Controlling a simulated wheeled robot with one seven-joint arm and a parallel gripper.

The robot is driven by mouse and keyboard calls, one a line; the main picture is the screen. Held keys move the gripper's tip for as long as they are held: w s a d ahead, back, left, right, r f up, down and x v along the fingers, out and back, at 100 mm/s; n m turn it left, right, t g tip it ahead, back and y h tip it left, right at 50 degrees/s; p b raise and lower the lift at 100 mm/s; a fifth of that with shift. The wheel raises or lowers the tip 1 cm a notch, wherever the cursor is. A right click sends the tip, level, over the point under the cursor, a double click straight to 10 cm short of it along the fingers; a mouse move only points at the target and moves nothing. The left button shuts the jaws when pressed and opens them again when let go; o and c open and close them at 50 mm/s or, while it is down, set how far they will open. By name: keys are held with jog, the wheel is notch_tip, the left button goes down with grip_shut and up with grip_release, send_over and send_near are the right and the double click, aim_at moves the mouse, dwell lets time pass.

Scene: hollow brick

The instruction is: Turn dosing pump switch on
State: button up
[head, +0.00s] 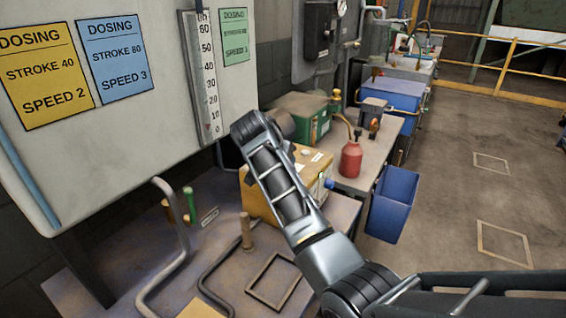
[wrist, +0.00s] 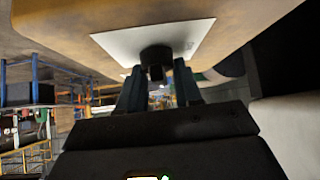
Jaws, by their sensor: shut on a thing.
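The dosing pump (head: 258,203) is a yellow box on the bench, partly hidden behind my arm in the head view. In the wrist view its yellow body (wrist: 75,25) fills the top, with a pale plate (wrist: 198,42) on its face. A dark switch knob (wrist: 156,56) stands out from this plate. My gripper (wrist: 158,82) has its two fingers on either side of the knob, shut on it. In the head view the fingers are hidden behind my arm. The knob's on or off position cannot be read.
A red bottle (head: 350,160) stands right of the pump, with a blue bin (head: 392,204) beside the bench. A green box (head: 305,117) is behind. Bent grey pipes (head: 172,250) and a wooden peg (head: 246,232) are at the front left. The floor at right is open.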

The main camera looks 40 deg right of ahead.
jog(key=shift+m+g+b, duration=0.3)
jog(key=shift+m+g, duration=0.1)
jog(key=shift+m, duration=0.2)
jog(key=o, duration=1)
jog(key=shift+b+v, duration=0.7)
jog(key=shift+v, duration=3.2)
jog(key=shift+w+a+f, duration=0.1)
